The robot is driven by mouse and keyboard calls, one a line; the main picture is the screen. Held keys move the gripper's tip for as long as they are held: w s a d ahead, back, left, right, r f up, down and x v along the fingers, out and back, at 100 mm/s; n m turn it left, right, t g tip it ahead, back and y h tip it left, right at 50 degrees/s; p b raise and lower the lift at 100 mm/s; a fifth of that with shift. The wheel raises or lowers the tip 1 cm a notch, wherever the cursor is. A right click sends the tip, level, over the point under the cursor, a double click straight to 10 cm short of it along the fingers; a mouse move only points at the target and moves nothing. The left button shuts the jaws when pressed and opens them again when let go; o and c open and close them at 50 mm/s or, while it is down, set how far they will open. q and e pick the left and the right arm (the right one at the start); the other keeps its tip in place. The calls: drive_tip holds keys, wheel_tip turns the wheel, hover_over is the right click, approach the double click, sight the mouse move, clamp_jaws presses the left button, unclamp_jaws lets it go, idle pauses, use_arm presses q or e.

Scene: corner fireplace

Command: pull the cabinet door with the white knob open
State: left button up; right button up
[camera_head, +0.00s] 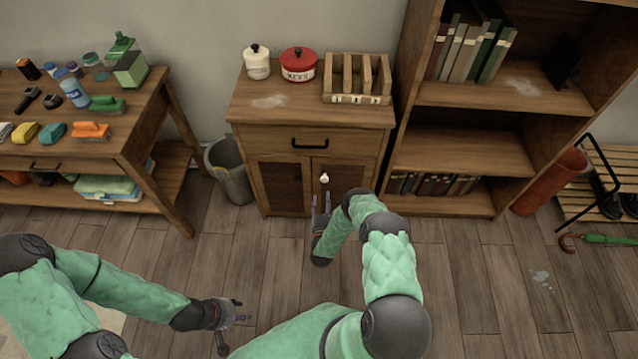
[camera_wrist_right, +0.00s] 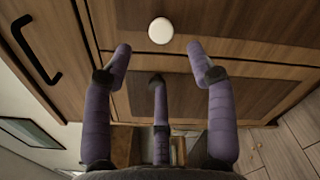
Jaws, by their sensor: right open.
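The wooden cabinet (camera_head: 260,142) stands against the wall, with a drawer above and two doors with dark panels below. The white knob (camera_head: 324,179) is on the right-hand door (camera_head: 345,176), near its upper left; this door looks shut. In the right wrist view the knob (camera_wrist_right: 160,30) shows just beyond the fingertips, centred between them. My right gripper (camera_head: 321,203) is open and empty in front of that door, its fingers pointing at the knob and apart from it. My left gripper (camera_head: 238,309) is low over the floor, away from the cabinet; its fingers appear spread, with nothing between them.
A grey bin (camera_head: 228,168) stands left of the cabinet, and a workbench (camera_head: 145,130) with tools is further left. An open bookshelf (camera_head: 455,205) stands close on the right. A black handle (camera_head: 310,144) is on the drawer. The floor (camera_head: 262,262) before the cabinet is clear.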

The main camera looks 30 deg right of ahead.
sight(325, 180)
drive_tip(key=b+x, duration=0.3)
drive_tip(key=x, duration=0.5)
drive_tip(key=shift+w+f, duration=0.1)
drive_tip(key=shift+w+d, duration=0.3)
drive_tip(key=shift+w, duration=0.15)
clamp_jaws()
